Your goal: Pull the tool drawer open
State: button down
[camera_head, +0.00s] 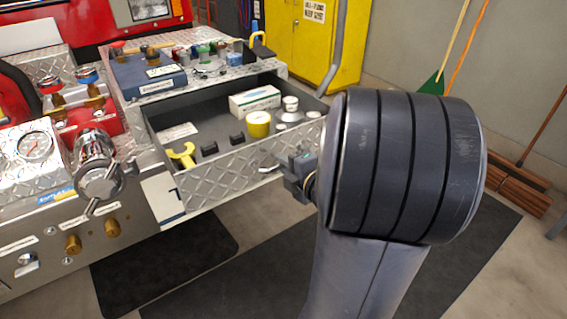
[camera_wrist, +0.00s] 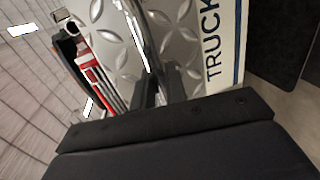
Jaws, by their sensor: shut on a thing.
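The tool drawer (camera_head: 230,178) stands pulled out from the truck's rear unit in the head view, with its inside exposed. Its diamond-plate front also fills the upper middle of the wrist view (camera_wrist: 110,22). The handle (camera_head: 268,168) is a metal bar on that front. It also shows as a bright bar in the wrist view (camera_wrist: 139,42). My gripper (camera_head: 298,172) is at the drawer front and shut on the handle. My arm hides the far right end of the drawer and part of the gripper.
In the drawer lie a yellow tape roll (camera_head: 258,124), a white box (camera_head: 254,101) and a yellow wrench (camera_head: 182,154). A blue case (camera_head: 148,77) sits on the worktop above. A yellow cabinet (camera_head: 318,40) stands behind. Dark mats (camera_head: 165,255) cover the floor below.

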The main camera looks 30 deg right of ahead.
jog(key=c, duration=1.5)
grip_release()
jog(key=shift+p+v, duration=1.05)
jog(key=shift+v, duration=4.35)
jog(key=shift+b+x, duration=1.05)
jog(key=shift+x, duration=4.45)
